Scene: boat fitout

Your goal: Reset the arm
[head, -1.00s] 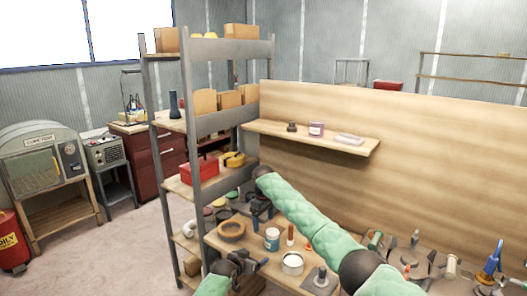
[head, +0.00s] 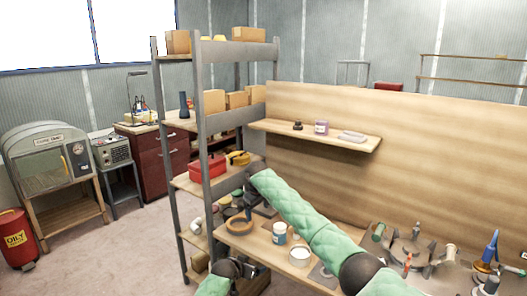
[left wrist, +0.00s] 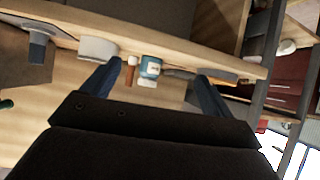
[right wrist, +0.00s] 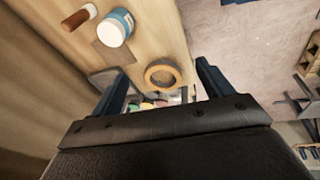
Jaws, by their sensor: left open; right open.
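My right gripper (head: 256,196) is at the end of the green-sleeved arm, above the left end of the workbench (head: 262,258) near the shelf rack. In the right wrist view its fingers (right wrist: 162,84) are spread with nothing between them, and an orange-brown ring (right wrist: 162,75) lies beyond. My left gripper (head: 246,268) is lower, at the bench's front left edge, and partly hidden by its own arm. In the left wrist view its fingers (left wrist: 156,88) are apart and empty, with a blue-labelled jar (left wrist: 150,68) on the bench beyond them.
The grey shelf rack (head: 203,130) stands close to both grippers, with a red box (head: 207,168) on it. A white can (head: 299,256) and several tools stand on the bench. A wooden back panel (head: 420,150) rises behind. Open floor (head: 110,245) lies at left.

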